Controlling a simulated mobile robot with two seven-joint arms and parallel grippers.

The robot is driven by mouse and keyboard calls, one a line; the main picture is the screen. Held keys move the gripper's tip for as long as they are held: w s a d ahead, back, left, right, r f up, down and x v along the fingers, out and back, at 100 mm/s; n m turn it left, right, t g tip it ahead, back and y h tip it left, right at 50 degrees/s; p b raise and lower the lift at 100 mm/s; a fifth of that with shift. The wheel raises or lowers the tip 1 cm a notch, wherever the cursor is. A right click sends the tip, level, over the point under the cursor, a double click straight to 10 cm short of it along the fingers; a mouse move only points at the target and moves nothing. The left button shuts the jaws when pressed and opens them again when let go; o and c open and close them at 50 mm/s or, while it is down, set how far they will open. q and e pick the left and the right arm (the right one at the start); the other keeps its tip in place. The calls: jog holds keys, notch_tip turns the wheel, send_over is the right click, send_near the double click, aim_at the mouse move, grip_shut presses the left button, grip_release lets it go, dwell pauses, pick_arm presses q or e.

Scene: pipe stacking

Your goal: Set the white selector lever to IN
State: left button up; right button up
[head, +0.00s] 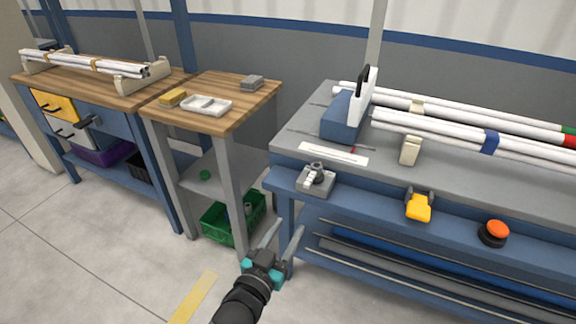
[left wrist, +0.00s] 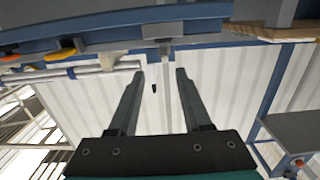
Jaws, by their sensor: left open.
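The selector is a small grey box (head: 318,187) on the blue front ledge of the right bench in the head view. Its white lever (head: 308,179) sits beside a dark round hub on top and points toward the lower left. The IN marking is too small to read. My left gripper (head: 287,225) is open and empty, below and to the left of the box, apart from it. In the left wrist view its two fingers (left wrist: 160,72) stand wide apart with nothing between them. My right gripper is not in view.
The blue ledge (head: 370,203) also carries a yellow switch (head: 419,206) and an orange button (head: 494,232) to the right. White pipes (head: 430,131) lie on the bench behind. A green crate (head: 233,220) stands left, under a wooden-topped table (head: 232,107).

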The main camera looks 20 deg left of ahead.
aim_at(306, 186)
pick_arm(q)
jog(key=w+b, duration=0.1)
jog(key=w, duration=0.3)
jog(key=w+r+b, duration=0.1)
jog(key=w, duration=0.4)
jog(key=w+b, duration=0.1)
jog(key=w, duration=0.3)
jog(key=shift+w+a+r+b, duration=0.15)
jog(key=shift+a+r+b, duration=0.05)
jog(key=shift+r+b, duration=0.15)
jog(key=shift+w+b, duration=0.35)
jog(key=shift+w, duration=0.95)
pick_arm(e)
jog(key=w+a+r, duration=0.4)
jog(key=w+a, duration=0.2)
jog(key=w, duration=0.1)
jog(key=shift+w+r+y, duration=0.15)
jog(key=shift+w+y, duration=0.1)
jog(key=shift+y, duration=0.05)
pick_arm(q)
grip_shut()
